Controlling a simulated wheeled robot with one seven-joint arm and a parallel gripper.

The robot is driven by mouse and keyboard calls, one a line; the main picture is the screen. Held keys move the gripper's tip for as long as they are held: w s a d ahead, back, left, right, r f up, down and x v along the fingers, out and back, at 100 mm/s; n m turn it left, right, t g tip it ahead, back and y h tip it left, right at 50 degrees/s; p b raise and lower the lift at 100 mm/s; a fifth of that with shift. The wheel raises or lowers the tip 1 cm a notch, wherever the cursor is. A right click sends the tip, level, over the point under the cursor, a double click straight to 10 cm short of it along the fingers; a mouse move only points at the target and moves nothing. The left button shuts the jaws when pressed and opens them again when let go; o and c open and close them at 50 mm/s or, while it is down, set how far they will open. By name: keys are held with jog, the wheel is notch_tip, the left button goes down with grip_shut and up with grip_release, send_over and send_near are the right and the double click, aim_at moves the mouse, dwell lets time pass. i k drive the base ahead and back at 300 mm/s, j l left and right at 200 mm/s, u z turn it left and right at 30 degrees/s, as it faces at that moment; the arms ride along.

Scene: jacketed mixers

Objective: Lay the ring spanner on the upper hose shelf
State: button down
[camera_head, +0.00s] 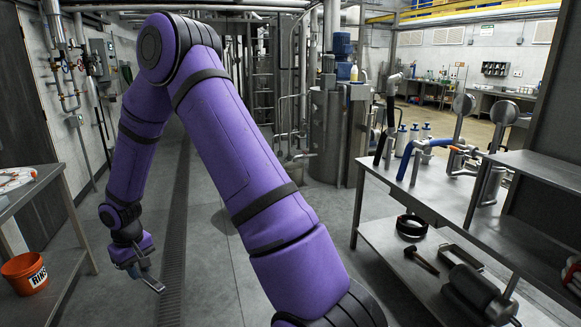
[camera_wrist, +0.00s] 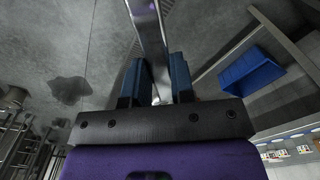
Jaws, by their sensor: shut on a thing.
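My gripper (camera_head: 140,272) hangs low on the left in the head view, over the floor and to the right of the left metal stand. In the wrist view its two blue fingers (camera_wrist: 156,78) are shut on a shiny metal bar, the ring spanner (camera_wrist: 149,32). The spanner sticks out beyond the fingers and runs off the top edge, so its far end is hidden. In the head view it shows as a small bright piece (camera_head: 152,284) at the fingertips. I cannot tell for certain which surface is the upper hose shelf; the left stand's top (camera_head: 42,172) bears a pale coil (camera_head: 14,180).
An orange bucket (camera_head: 25,273) stands on the left stand's lower level. A steel bench (camera_head: 425,195) with a blue hose (camera_head: 418,150) and several bottles is at right; its lower shelf holds a black coil (camera_head: 411,226) and a mallet (camera_head: 421,261). The middle floor is clear.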

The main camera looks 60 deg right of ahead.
aim_at(551, 165)
jog(key=i+z, duration=0.1)
jog(key=z, duration=0.4)
jog(key=i+z, duration=0.1)
jog(key=z, duration=0.4)
jog(key=i+j+z, duration=0.1)
jog(key=z, duration=2.1)
